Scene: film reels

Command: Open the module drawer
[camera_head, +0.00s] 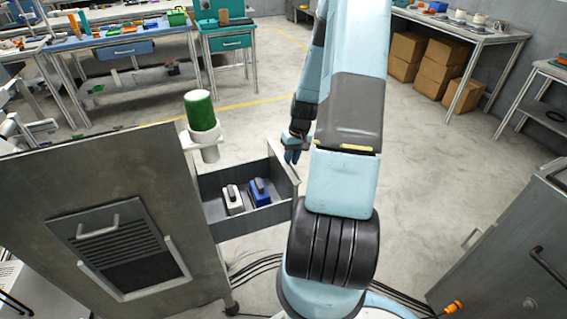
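The module drawer (287,184) stands pulled out from the right side of a grey metal cabinet (95,215). Inside it lie a white module (232,200) and a blue module (260,193). My gripper (291,157) points down at the drawer's far front corner, at or very near its front panel. The gripper is small and partly behind my own arm, so I cannot tell whether its fingers are closed or touch the drawer. Any handle on the drawer's front is hidden.
A green cylinder (199,109) sits in a white holder (207,146) beside the drawer. Black cables (255,266) lie on the floor below. Another grey cabinet (515,245) stands at the right. Workbenches (110,43) and cardboard boxes (436,66) line the back. The middle floor is clear.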

